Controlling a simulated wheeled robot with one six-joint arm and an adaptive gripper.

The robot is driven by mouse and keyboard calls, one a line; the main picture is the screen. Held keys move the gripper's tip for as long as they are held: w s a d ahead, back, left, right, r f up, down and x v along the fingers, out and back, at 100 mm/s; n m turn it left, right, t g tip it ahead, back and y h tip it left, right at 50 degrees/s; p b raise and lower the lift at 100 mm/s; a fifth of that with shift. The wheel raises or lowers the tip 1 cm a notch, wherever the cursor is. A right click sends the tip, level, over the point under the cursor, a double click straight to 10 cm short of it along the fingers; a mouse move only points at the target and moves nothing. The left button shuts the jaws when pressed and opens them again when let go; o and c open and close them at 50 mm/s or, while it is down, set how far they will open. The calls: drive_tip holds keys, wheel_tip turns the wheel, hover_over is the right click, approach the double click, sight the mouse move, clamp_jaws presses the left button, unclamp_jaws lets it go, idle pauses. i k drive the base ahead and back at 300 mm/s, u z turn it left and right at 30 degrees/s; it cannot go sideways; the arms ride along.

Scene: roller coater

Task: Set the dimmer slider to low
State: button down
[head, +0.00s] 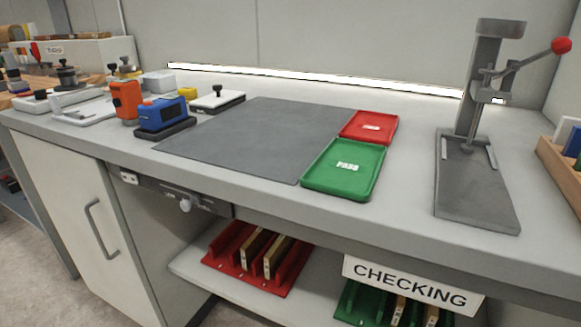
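The dimmer slider is on a dark grey panel (160,188) fixed under the front edge of the bench, left of the middle in the head view. Its light grey knob (186,205) sticks out near the middle of the slider strip. Small marks beside it are too small to read. A long light strip (300,80) on the back wall is lit bright white. My gripper is not in view.
The bench holds a grey mat (250,140), a green PASS tray (345,168), a red tray (369,127) and a lever press (478,150). Several gauges and tools crowd the left end. A cabinet door handle (98,230) and a lower shelf (235,290) lie below the bench top.

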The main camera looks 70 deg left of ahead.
sight(186, 205)
drive_tip(key=u, duration=3.15)
